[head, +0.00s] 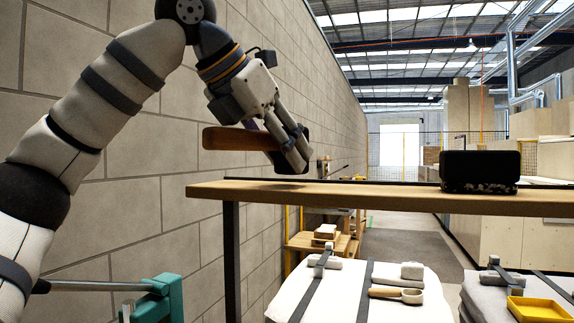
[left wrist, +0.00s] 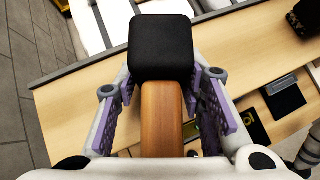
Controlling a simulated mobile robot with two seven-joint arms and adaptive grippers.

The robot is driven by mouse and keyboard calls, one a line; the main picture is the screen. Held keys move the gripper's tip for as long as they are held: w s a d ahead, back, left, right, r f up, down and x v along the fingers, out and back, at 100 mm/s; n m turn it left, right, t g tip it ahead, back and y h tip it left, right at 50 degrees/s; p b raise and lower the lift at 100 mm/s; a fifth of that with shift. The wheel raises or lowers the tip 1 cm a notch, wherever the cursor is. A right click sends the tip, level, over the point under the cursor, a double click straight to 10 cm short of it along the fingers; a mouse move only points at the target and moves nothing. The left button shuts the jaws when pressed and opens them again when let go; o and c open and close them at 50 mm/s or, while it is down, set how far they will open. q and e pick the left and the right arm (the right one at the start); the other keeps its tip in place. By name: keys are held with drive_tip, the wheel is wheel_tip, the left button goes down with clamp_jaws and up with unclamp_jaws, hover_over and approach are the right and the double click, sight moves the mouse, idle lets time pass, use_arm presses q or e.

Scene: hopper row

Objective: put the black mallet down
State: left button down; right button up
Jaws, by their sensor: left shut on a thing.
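My left gripper (head: 296,165) is shut on the black mallet and holds it over the left end of the wooden shelf board (head: 370,198). In the head view the mallet's wooden handle (head: 228,139) points left, and its head is mostly hidden behind the fingers. In the left wrist view the black mallet head (left wrist: 160,48) and the brown handle (left wrist: 161,120) show between the two finger pads. The board (left wrist: 80,108) lies below; any gap between mallet and board is hard to judge. My right gripper is not in view.
A black box-like object (head: 480,170) stands on the board's right part; the board between it and my gripper is largely clear. A block wall (head: 90,50) is close on the left. Below are white sacks with a wooden scoop (head: 397,294) and a yellow tray (head: 538,309).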

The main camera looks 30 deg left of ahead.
use_arm(q)
drive_tip(key=shift+w+f, duration=0.1)
drive_tip(key=shift+f, duration=0.75)
drive_tip(key=shift+r, duration=0.1)
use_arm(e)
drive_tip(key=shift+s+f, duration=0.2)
use_arm(q)
drive_tip(key=c, duration=1.1)
unclamp_jaws()
drive_tip(key=shift+o, duration=0.2)
drive_tip(key=p+v, duration=0.1)
drive_tip(key=v, duration=1)
drive_tip(key=shift+p, duration=0.3)
drive_tip(key=shift+s+r, duration=0.3)
drive_tip(key=shift+s, duration=0.05)
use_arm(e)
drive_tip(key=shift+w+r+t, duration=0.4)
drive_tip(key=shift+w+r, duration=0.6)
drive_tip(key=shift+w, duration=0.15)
